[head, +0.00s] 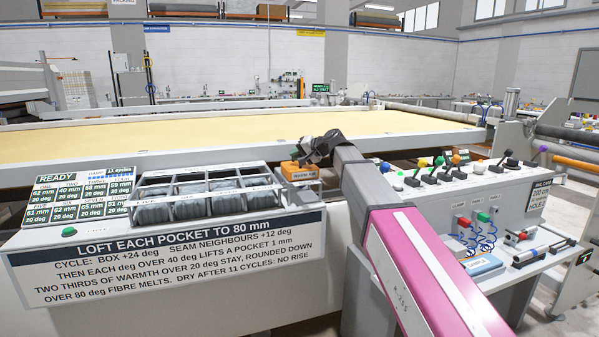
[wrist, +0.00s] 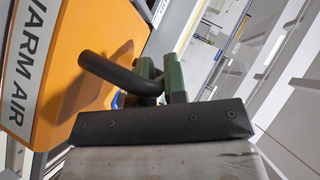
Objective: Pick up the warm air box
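The warm air box (head: 301,174) is small and orange with a white label, at the right end of the row of pockets on the console. In the wrist view the box (wrist: 85,30) fills the upper left, its WARM AIR lettering along the left. A dark curved handle (wrist: 115,73) sticks out from it. My gripper (wrist: 160,82) has its green fingers close together at the handle's outer bend, and they look closed on it. In the head view my dark gripper (head: 316,147) is just above the box; its fingertips are too small to judge. I cannot tell whether the box is lifted.
The pocket tray (head: 205,177) with dark grey filled pockets lies left of the box. A READY display (head: 82,195) stands further left. A panel of levers and buttons (head: 455,174) is right of my arm. The long yellow quilting bed (head: 230,137) lies behind.

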